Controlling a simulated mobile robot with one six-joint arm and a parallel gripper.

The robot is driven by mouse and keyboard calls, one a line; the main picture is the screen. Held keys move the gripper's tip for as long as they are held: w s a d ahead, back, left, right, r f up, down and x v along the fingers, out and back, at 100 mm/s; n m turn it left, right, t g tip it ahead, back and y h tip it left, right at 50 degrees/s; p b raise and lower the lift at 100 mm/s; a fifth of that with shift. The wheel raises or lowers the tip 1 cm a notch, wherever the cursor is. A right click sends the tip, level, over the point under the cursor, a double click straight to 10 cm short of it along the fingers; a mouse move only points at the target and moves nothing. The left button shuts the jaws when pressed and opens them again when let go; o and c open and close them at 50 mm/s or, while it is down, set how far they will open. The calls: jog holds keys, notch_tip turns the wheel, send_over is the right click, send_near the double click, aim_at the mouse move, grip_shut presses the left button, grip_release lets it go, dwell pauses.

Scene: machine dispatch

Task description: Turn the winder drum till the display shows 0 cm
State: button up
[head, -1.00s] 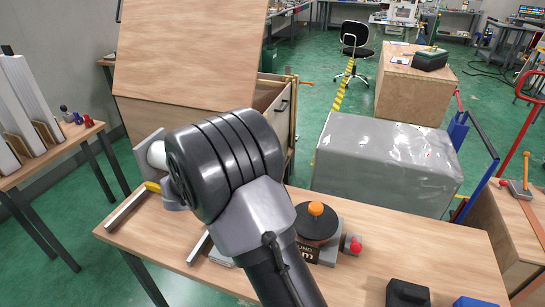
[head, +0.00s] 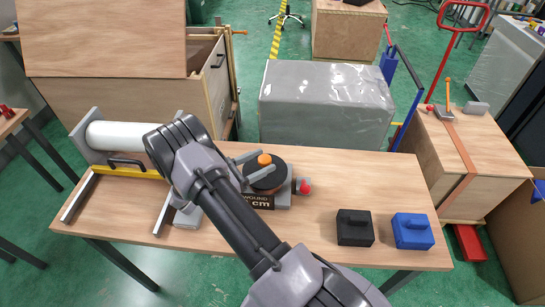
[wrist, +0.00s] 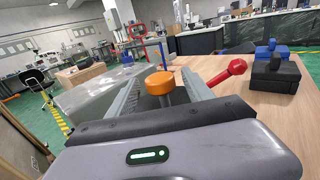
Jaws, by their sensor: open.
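The winder drum (head: 270,180) is a dark round drum with an orange knob (head: 264,160) on top, at the middle of the table. A red-tipped crank or knob (head: 304,187) sticks out at its right side. The display plate (head: 262,203) in front reads "WOUND" and "cm"; my arm covers the number. My gripper (head: 262,166) is open, reaching in from the left, with one finger on each side of the orange knob. In the wrist view the orange knob (wrist: 160,83) stands between the two fingers; I cannot tell whether they touch it.
A black block (head: 354,228) and a blue block (head: 412,232) with handles stand on the right of the table (head: 330,170). A white roll (head: 125,136) in a frame with a yellow bar is at the left. A grey wrapped crate (head: 327,103) stands behind.

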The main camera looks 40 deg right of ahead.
aim_at(273, 156)
jog(key=shift+x, duration=2.3)
grip_shut()
